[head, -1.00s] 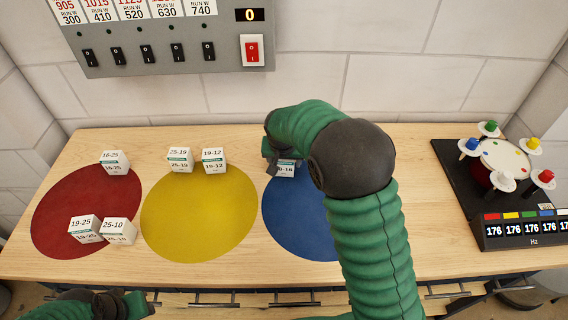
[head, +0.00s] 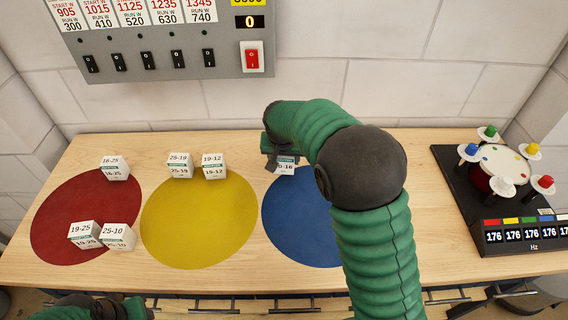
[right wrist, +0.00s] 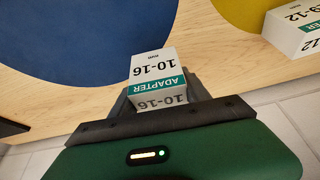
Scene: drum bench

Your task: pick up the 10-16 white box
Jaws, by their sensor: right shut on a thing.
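The 10-16 white box (head: 286,166) is at the back edge of the blue circle (head: 300,220) in the head view, partly hidden by my right arm. In the right wrist view the box (right wrist: 155,72) shows its 10-16 label and green ADAPTER band. My right gripper (right wrist: 158,100) is shut on it, a finger on each side. I cannot tell for sure how far the box is off the table. Part of my left arm (head: 100,306) shows at the bottom left; its fingers cannot be made out.
Boxes 25-19 (head: 180,165) and 19-12 (head: 214,166) stand by the yellow circle (head: 198,225). Boxes 16-25 (head: 114,168), 19-25 (head: 85,234) and 25-10 (head: 118,237) are on the red circle (head: 60,215). A switch panel (head: 160,80) hangs behind; a black device (head: 460,200) stands right.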

